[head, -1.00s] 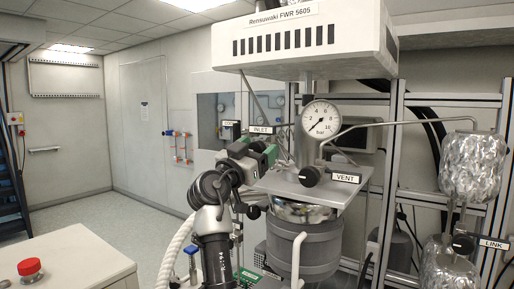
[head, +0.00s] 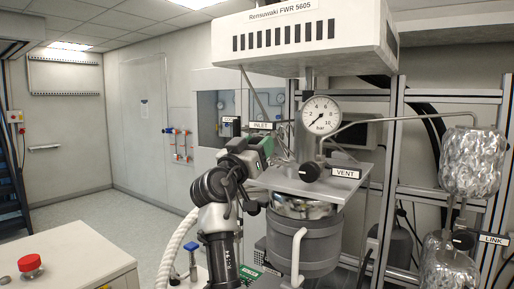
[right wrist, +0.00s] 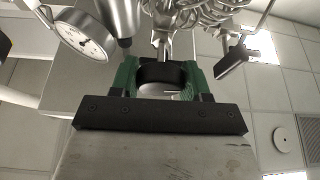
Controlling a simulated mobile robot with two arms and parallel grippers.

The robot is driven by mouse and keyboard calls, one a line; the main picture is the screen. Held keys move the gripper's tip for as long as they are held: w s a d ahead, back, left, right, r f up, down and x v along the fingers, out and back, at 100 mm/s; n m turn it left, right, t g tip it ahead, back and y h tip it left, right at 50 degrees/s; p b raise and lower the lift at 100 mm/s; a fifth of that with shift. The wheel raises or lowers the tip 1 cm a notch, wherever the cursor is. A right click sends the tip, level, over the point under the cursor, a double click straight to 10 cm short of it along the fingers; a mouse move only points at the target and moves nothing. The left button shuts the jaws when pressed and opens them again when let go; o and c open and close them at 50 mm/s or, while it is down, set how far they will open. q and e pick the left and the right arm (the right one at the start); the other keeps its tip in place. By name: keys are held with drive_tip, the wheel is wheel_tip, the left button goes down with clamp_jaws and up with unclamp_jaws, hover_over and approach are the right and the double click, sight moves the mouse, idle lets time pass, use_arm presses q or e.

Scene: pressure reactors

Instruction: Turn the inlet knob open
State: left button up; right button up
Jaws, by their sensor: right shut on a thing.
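The inlet knob (right wrist: 163,73) is black and sits between the green fingers of my right gripper (right wrist: 163,80) in the right wrist view. The gripper is shut on it. In the head view my right gripper (head: 266,147) is just below the white INLET label (head: 261,126), left of the pressure gauge (head: 321,114). It hides the knob there. The gauge also shows in the right wrist view (right wrist: 82,36). My left gripper is not in view.
The VENT knob (head: 309,172) and its label (head: 346,174) are right of my gripper. The steel reactor vessel (head: 303,240) stands below the plate. Foil-wrapped parts (head: 471,162) hang at the right. A red button (head: 30,263) is at the lower left.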

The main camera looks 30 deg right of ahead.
drive_tip(key=n+t, duration=0.1)
drive_tip(key=n, duration=0.1)
drive_tip(key=shift+r+n, duration=0.1)
drive_tip(key=shift+n, duration=0.3)
drive_tip(key=n+t+y+p, duration=0.1)
drive_tip(key=n, duration=0.1)
drive_tip(key=n+y, duration=0.1)
drive_tip(key=n, duration=0.1)
drive_tip(key=shift+r+t+p, duration=0.1)
drive_tip(key=shift+t+p, duration=0.3)
drive_tip(key=n+y+p, duration=0.1)
drive_tip(key=n+p, duration=0.2)
drive_tip(key=n, duration=0.1)
drive_tip(key=n+t+y+p, duration=0.1)
drive_tip(key=n+y+p, duration=0.1)
drive_tip(key=n+p, duration=0.1)
drive_tip(key=shift+n+t, duration=0.3)
drive_tip(key=shift+n, duration=0.3)
drive_tip(key=n+y+p, duration=0.1)
drive_tip(key=n, duration=0.1)
drive_tip(key=shift+n, duration=0.4)
drive_tip(key=shift+f+n+y, duration=0.2)
drive_tip(key=shift+n+y, duration=0.4)
drive_tip(key=shift+n, duration=0.5)
drive_tip(key=o, duration=0.9)
drive_tip(key=shift+w, duration=0.1)
